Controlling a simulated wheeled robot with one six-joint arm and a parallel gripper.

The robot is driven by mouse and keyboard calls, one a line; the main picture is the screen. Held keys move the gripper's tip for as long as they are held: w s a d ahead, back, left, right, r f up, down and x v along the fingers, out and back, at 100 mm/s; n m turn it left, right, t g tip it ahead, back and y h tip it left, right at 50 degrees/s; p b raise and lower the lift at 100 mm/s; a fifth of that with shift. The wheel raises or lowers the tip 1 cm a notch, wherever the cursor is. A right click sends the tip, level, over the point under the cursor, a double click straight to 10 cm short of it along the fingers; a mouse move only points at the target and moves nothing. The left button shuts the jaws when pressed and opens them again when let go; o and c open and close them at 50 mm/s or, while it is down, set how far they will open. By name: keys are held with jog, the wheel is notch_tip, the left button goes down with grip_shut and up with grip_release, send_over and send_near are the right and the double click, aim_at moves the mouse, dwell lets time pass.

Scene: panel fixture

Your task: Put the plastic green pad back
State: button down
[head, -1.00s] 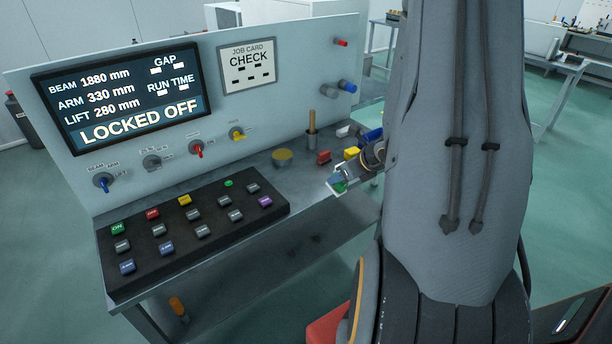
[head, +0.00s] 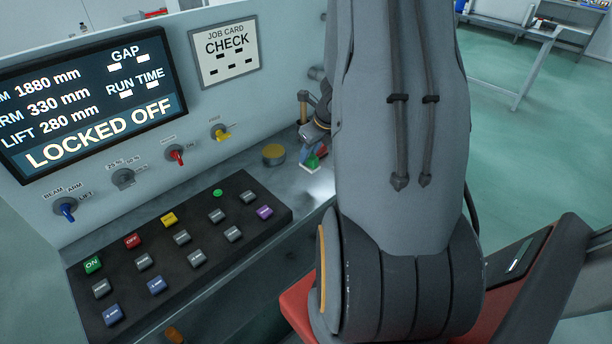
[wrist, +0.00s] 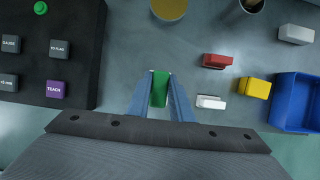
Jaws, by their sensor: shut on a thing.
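My gripper (wrist: 160,85) is shut on the green pad (wrist: 160,90), which sits between its two blue fingers in the wrist view. In the head view my gripper (head: 313,160) is small, with the green pad (head: 312,163) at its tip, over the bench right of the black keypad (head: 190,250). The keypad also shows at the left of the wrist view (wrist: 75,20). It carries several coloured and grey keys. A small bright green round spot (head: 217,193) is near its back edge and also shows in the wrist view (wrist: 40,7).
In the wrist view, a red block (wrist: 217,61), a white block (wrist: 211,102), a yellow block (wrist: 256,88), a grey block (wrist: 296,34) and a blue bin (wrist: 296,100) lie to the right. A yellow round disc (head: 274,154) stands behind. The upright panel (head: 290,60) backs the bench.

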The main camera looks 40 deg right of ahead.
notch_tip(320, 180, down, 7)
jog(key=shift+f+b, duration=0.15)
jog(key=shift+b, duration=0.75)
jog(key=shift+s, duration=0.1)
jog(key=c, duration=1.6)
grip_release()
